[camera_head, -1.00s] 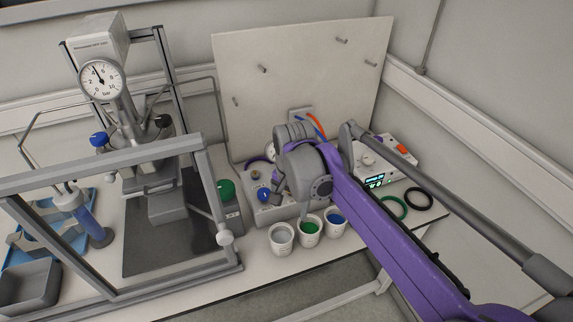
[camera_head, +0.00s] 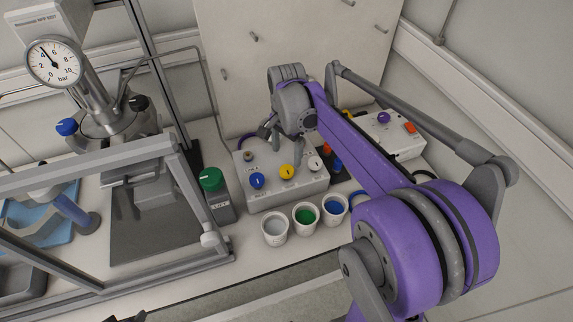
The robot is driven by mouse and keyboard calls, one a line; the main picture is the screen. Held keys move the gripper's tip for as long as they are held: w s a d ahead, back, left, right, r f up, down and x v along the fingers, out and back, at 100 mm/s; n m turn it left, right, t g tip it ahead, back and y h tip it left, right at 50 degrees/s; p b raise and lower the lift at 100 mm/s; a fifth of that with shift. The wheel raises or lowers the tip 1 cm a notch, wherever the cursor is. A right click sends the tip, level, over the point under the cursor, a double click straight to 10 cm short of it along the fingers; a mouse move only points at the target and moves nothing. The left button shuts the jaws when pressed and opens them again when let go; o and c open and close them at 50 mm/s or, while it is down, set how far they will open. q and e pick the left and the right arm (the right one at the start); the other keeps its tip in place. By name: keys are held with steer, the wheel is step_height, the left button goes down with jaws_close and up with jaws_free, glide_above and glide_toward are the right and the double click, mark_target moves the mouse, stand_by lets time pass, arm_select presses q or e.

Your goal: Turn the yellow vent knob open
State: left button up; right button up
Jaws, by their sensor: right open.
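The yellow knob (camera_head: 287,171) is on the sloped front of a grey control box (camera_head: 262,201), between a blue knob (camera_head: 257,181) and a white knob (camera_head: 315,163). A pale line shows across its face. My right gripper (camera_head: 270,136) is open and empty, above the back of this box. It is apart from the yellow knob, and its fingers are small and partly overlapped by the wrist. My left gripper is not in view.
Three cups (camera_head: 305,216) stand in front of the box. A green-knobbed unit (camera_head: 216,194) is at its left. A metal frame (camera_head: 185,190) and a reactor with a pressure gauge (camera_head: 54,62) stand further left. A white device (camera_head: 395,137) is at the right.

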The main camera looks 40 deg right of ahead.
mark_target(287, 169)
step_height(287, 169, down, 7)
steer(key=shift+r, duration=0.1)
stand_by(0.3)
jaws_close()
